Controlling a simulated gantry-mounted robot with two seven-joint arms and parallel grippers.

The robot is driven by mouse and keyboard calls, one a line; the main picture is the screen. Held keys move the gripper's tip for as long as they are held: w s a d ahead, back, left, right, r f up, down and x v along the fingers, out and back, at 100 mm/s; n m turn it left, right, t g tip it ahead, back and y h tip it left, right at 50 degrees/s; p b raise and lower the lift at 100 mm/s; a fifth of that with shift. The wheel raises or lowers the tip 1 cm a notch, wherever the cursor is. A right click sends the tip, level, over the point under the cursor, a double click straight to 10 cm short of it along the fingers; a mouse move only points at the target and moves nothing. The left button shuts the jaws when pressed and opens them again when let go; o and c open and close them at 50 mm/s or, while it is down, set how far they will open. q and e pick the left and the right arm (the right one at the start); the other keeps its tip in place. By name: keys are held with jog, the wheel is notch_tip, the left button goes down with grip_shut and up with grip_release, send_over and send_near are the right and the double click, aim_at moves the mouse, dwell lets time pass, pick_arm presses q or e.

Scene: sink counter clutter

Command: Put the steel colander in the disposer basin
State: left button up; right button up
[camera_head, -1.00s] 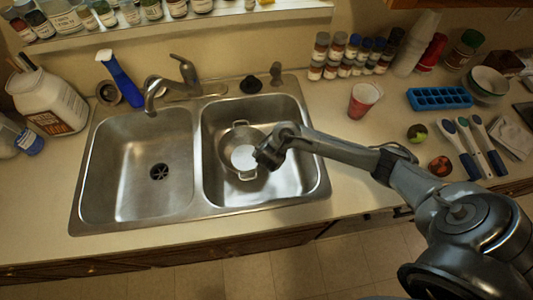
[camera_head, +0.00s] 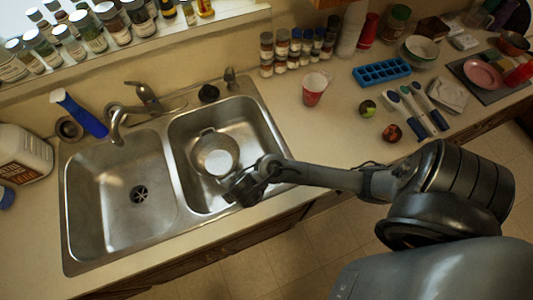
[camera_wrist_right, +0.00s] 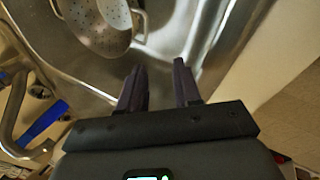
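The steel colander (camera_head: 214,152) sits upright in the right basin (camera_head: 262,140) of the double sink, toward its left side. It has a loop handle at each end. It also shows at the top of the right wrist view (camera_wrist_right: 98,22), with holes in its wall and a handle. The left basin (camera_head: 90,195) is empty, with a dark star-shaped drain (camera_head: 139,195). Any drain under the colander is hidden. My right gripper (camera_head: 238,190) is by the colander's near right side; in the wrist view its fingers (camera_wrist_right: 157,82) are apart and empty. My left gripper is not in view.
The faucet (camera_head: 130,112) stands behind the divider. A red cup (camera_head: 314,90), blue ice tray (camera_head: 382,71) and several utensils lie on the right counter. Spice jars line the back.

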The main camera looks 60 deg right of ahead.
jog(key=s+m, duration=0.1)
jog(key=s+r+m, duration=0.1)
jog(key=s+m, duration=0.1)
jog(key=s+a+r+m, duration=0.1)
jog(key=m, duration=0.1)
jog(key=shift+s+a+r+y, duration=0.1)
jog(key=shift+s+r+y, duration=0.15)
jog(key=shift+y, duration=0.15)
jog(key=s+d+r+m+g, duration=0.1)
jog(key=s+d+r+m, duration=0.2)
jog(key=s+m, duration=0.4)
jog(key=shift+s+d+m, duration=0.15)
jog(key=shift+d+m, duration=0.35)
jog(key=shift+d, duration=0.05)
